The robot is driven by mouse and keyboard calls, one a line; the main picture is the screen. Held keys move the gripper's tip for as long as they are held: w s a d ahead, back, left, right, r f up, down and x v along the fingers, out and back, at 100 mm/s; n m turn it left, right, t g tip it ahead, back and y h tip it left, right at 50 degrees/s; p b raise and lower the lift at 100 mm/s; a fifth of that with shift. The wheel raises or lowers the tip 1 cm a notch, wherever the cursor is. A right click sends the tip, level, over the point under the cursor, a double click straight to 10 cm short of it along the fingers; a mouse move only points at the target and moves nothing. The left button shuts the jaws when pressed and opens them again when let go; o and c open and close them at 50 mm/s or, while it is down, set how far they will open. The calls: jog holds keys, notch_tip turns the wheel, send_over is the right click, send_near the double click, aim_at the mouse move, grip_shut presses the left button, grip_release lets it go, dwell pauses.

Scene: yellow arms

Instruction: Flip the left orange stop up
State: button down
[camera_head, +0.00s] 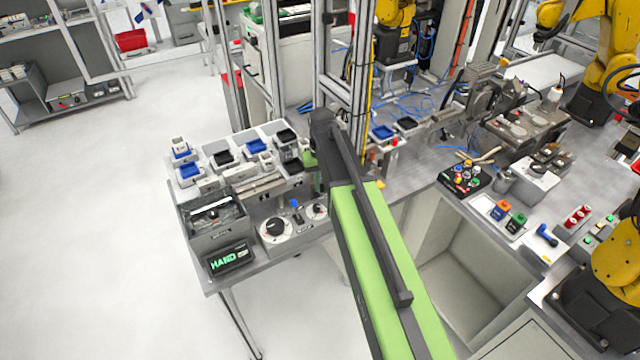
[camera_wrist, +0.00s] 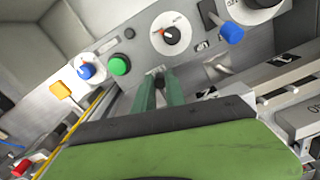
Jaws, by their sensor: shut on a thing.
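My gripper shows in the wrist view (camera_wrist: 162,78) as two green fingers, close together, reaching toward a grey panel. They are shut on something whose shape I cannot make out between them. In the head view my gripper (camera_head: 310,160) is mostly hidden by my arm, at the right end of the grey workbench. An orange-yellow square tab (camera_wrist: 62,90) stands left of the fingers, apart from them, beside a blue knob. I cannot tell whether it is the left orange stop. No other orange stop is clear in the wrist view.
The panel carries a black dial (camera_wrist: 171,35), a green button (camera_wrist: 120,64), a blue knob (camera_wrist: 88,71) and a blue lever (camera_wrist: 230,33), close around the fingers. A grey box (camera_head: 212,238) and a HAND display (camera_head: 230,261) stand on the bench. Open floor lies left.

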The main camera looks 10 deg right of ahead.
aim_at(321, 185)
dwell(0.7)
notch_tip(321, 185, up, 3)
jog(key=p, duration=0.3)
jog(key=shift+w+f, duration=0.15)
jog(key=shift+f, duration=0.05)
jog(key=c, duration=1.4)
grip_release()
jog(key=shift+o, duration=0.2)
jog(key=shift+r, duration=0.1)
notch_tip(321, 185, up, 17)
jog(key=p, duration=1.7)
jog(key=shift+r, duration=0.15)
